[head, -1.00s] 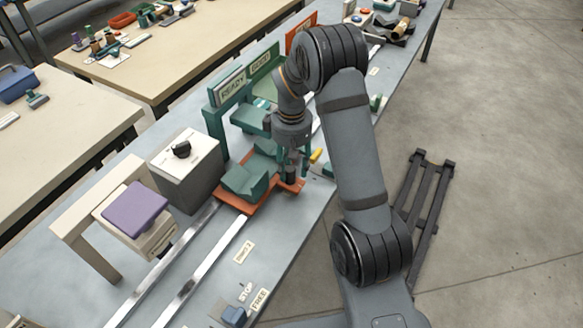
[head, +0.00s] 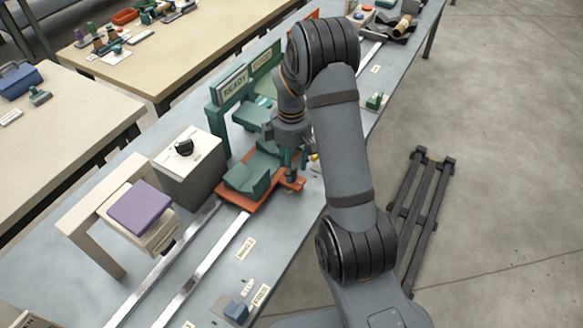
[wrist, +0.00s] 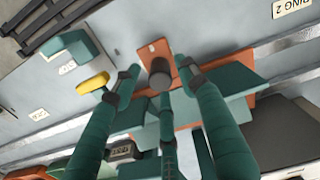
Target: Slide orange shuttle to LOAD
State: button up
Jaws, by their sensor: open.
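The orange shuttle (head: 232,196) is a flat orange plate carrying green V-shaped cradle blocks (head: 247,176). It sits across two silver rails, beside the grey box. A dark upright peg stands on its right end; in the wrist view the peg (wrist: 160,73) rises from the orange plate (wrist: 152,50). My gripper (head: 292,165) is over that end of the shuttle. In the wrist view my gripper (wrist: 158,70) is open, its green fingers on either side of the peg, with visible gaps. Contact cannot be told. No LOAD marking is readable.
A grey box with a black knob (head: 184,148) and a purple pad (head: 139,206) stand left of the rails. A green READY sign frame (head: 232,88) stands behind. A yellow handle (wrist: 92,83) is near my fingers. The front rails (head: 205,268) are clear.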

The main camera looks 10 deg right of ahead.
jog(key=shift+f, duration=0.75)
jog(key=c, duration=0.3)
jog(key=c, duration=0.8)
